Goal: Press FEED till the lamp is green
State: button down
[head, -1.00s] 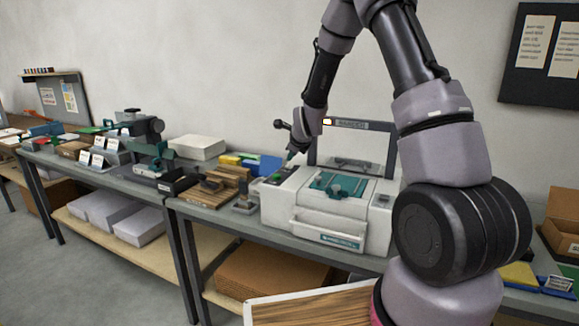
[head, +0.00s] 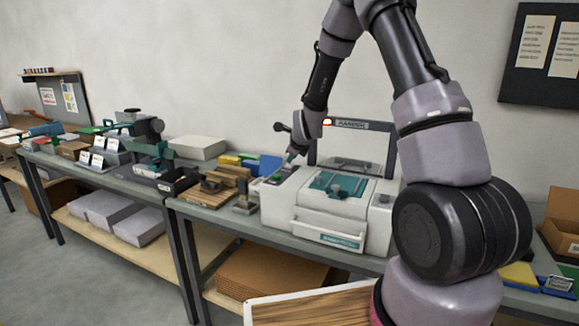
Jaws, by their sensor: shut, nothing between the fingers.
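The white ink unit (head: 325,216) stands on the grey bench with its lid (head: 350,146) raised. Teal parts show on its top. A dark control panel with a green patch (head: 275,179) is at its left end; lettering there is too small to read, so I cannot pick out FEED. My gripper (head: 287,161) is shut and empty, pointing down at the panel's back part. I cannot tell whether its tips touch. A small bright whitish-yellow spot (head: 327,122) shows beside the lid's nameplate; I cannot tell whether it is the lamp.
Left of the unit are wooden blocks (head: 213,189), a small metal stand (head: 245,203) and blue and yellow boxes. A dark green press (head: 152,145) stands further left. Right of my arm lies a cardboard box (head: 562,225).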

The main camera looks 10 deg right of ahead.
aim_at(291, 166)
jog(key=shift+f, duration=0.5)
dwell(0.3)
jog(key=shift+r, duration=0.95)
jog(key=shift+r, duration=2.5)
